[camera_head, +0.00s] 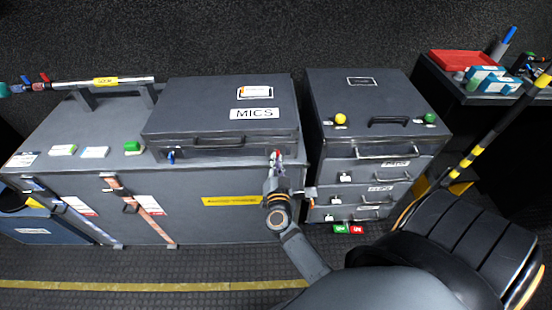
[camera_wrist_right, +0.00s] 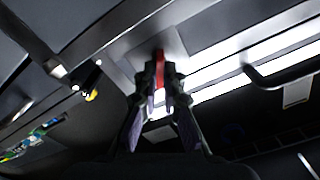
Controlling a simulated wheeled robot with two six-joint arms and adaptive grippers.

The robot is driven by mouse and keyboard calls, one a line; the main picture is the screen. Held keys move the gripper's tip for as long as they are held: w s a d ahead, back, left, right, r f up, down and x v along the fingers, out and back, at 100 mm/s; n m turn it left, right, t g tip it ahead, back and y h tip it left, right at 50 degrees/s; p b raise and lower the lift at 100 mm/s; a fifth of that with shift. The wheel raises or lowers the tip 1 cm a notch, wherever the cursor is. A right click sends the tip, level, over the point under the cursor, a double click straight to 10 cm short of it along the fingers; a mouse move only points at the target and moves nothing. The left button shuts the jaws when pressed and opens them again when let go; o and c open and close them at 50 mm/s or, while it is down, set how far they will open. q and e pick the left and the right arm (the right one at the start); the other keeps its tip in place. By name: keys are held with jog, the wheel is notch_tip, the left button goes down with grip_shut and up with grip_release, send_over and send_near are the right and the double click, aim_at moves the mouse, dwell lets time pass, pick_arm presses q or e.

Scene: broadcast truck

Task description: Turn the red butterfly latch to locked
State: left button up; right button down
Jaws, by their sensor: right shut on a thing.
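The red butterfly latch (camera_head: 276,154) sits at the right end of the front face of the dark grey MICS case (camera_head: 185,112). In the right wrist view the red latch (camera_wrist_right: 160,57) shows as a narrow upright red tab on a pale plate. My right gripper (camera_head: 275,162) reaches up to the case front, and its fingers (camera_wrist_right: 161,76) are shut on the red tab from both sides. The fingers hide part of the latch. A blue latch (camera_head: 171,156) sits at the left end of the same face. My left gripper is not in view.
The MICS case stands on a long grey chest (camera_head: 190,220). A drawer cabinet (camera_head: 365,100) with yellow and green knobs stands close on the right. A black padded seat (camera_head: 445,230) is at the front right. Floor is free before the chest.

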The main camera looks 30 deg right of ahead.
jog(key=m, duration=1.1)
jog(key=shift+p, duration=0.3)
jog(key=shift+m, duration=0.5)
jog(key=c, duration=1.5)
grip_release()
